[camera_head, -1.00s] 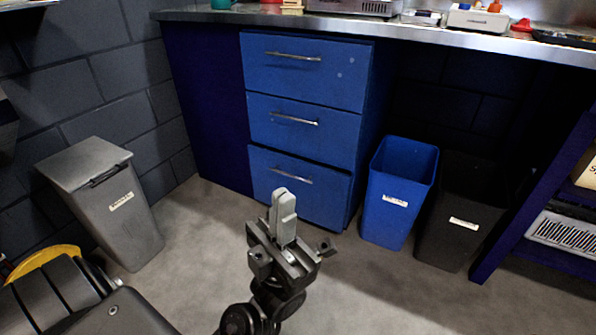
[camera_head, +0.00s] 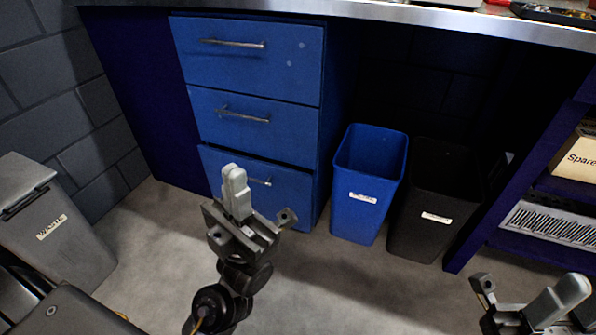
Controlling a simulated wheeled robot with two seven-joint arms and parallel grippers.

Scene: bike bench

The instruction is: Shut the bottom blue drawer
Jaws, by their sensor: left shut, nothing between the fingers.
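The bottom blue drawer (camera_head: 290,200) is the lowest of three in the blue cabinet under the bench. Its front stands out slightly from the drawers above, so it looks a little open. My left gripper (camera_head: 235,172) is shut and empty, pointing up in front of this drawer. It hides the middle of the drawer front and part of its metal handle (camera_head: 260,181). I cannot tell whether it touches the front. My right gripper (camera_head: 568,287) shows at the lower right corner, away from the drawer, and its fingers look together and empty.
A blue bin (camera_head: 367,205) and a black bin (camera_head: 420,235) stand right of the drawers. A grey lidded bin (camera_head: 50,235) stands at left. A shelf (camera_head: 548,252) is at far right. The middle drawer (camera_head: 290,135) and top drawer (camera_head: 285,75) look shut. The floor in front is clear.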

